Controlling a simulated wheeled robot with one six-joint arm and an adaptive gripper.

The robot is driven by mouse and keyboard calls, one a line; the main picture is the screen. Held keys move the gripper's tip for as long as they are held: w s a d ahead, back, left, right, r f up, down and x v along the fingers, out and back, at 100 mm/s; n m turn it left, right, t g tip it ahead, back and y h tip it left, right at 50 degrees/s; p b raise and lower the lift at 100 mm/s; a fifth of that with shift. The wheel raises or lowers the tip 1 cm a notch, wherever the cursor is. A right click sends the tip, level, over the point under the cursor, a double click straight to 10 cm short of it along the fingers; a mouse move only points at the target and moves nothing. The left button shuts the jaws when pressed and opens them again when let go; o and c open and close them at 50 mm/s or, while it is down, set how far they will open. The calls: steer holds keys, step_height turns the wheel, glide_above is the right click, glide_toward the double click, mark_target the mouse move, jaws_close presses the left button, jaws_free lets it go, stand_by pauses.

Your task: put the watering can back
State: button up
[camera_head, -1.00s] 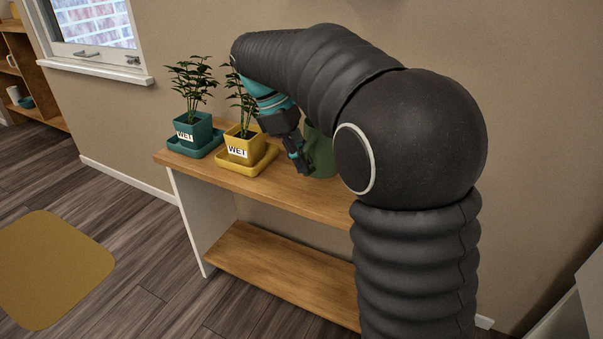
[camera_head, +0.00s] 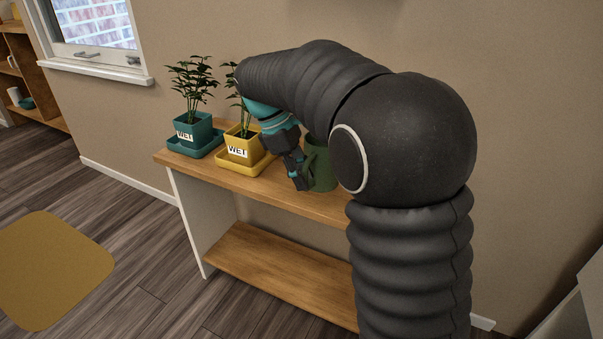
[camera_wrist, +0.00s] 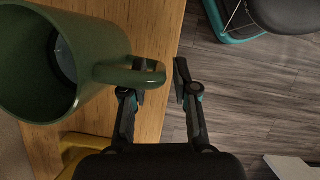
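The green watering can (camera_head: 322,170) stands on the wooden top of the shelf unit, to the right of the yellow pot and partly hidden by my arm. In the wrist view the can (camera_wrist: 100,45) fills the upper left, with its open mouth showing and its handle (camera_wrist: 158,78) pointing right. My gripper (camera_head: 302,187) is at the can's left front side. In the wrist view my gripper (camera_wrist: 162,80) has its fingers apart, with the outer part of the handle between them. The left fingertip overlaps the handle loop; I cannot tell whether it touches.
A teal pot (camera_head: 194,130) and a yellow pot (camera_head: 240,147), each with a plant and a "WET" label, stand in saucers on the shelf unit (camera_head: 285,192). The wall is close behind. The lower shelf (camera_head: 270,268) looks empty where visible.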

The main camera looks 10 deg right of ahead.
steer(key=shift+r, duration=0.1)
steer(key=p+v, duration=0.2)
steer(key=v, duration=1)
steer(key=s+d+m+t+y, duration=0.3)
steer(key=s+d+m, duration=0.4)
steer(key=s, duration=0.6)
steer(key=s+d+f+m+t, duration=0.1)
steer(key=s+f+m+t, duration=0.1)
steer(key=s+f, duration=0.3)
steer(key=s+d+f+m+t+y, duration=0.1)
steer(key=s+f+m, duration=0.3)
steer(key=s, duration=0.4)
steer(key=shift+d+f+t, duration=0.65)
steer(key=shift+f+t, duration=0.05)
steer(key=shift+f, duration=0.1)
